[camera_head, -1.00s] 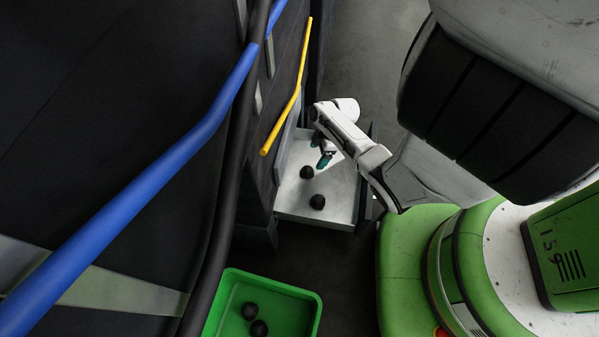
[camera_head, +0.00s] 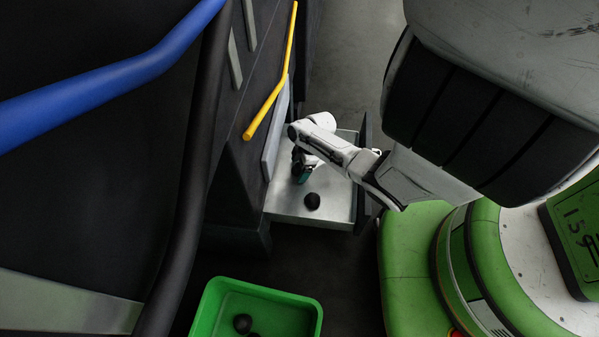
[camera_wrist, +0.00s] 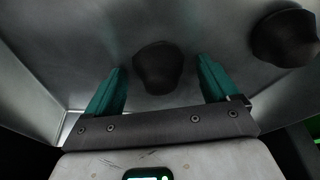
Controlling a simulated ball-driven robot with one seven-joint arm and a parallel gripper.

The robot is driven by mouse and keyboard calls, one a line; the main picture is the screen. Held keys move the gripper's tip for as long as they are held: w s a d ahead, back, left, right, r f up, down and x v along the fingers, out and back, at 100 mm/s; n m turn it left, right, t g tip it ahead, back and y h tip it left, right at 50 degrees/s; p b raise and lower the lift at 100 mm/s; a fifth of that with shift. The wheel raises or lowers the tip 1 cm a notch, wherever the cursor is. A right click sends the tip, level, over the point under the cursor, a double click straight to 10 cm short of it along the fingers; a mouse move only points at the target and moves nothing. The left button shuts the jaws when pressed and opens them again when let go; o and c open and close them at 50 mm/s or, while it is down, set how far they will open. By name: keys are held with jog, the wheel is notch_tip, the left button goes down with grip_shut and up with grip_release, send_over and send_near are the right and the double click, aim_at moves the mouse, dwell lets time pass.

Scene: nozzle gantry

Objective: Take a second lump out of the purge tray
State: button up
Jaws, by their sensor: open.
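The purge tray (camera_head: 337,206) is a pale metal drawer standing out from the dark machine. One black lump (camera_head: 312,201) lies near its front in the head view; it shows at the upper right of the wrist view (camera_wrist: 284,38). Another black lump (camera_wrist: 158,68) lies between the two teal fingers of my gripper (camera_wrist: 160,85) in the wrist view, with a gap on either side. My arm hides that lump in the head view. My gripper is open and low in the tray, its teal fingertip (camera_head: 303,176) just showing.
A green bin (camera_head: 290,307) with two black lumps (camera_head: 243,324) stands on the floor in front of the tray. A yellow bar (camera_head: 268,103), a blue hose (camera_head: 110,80) and a black hose (camera_head: 196,160) run along the machine.

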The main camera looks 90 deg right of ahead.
jog(key=shift+f, duration=0.1)
jog(key=c, duration=1.1)
jog(key=shift+c, duration=0.2)
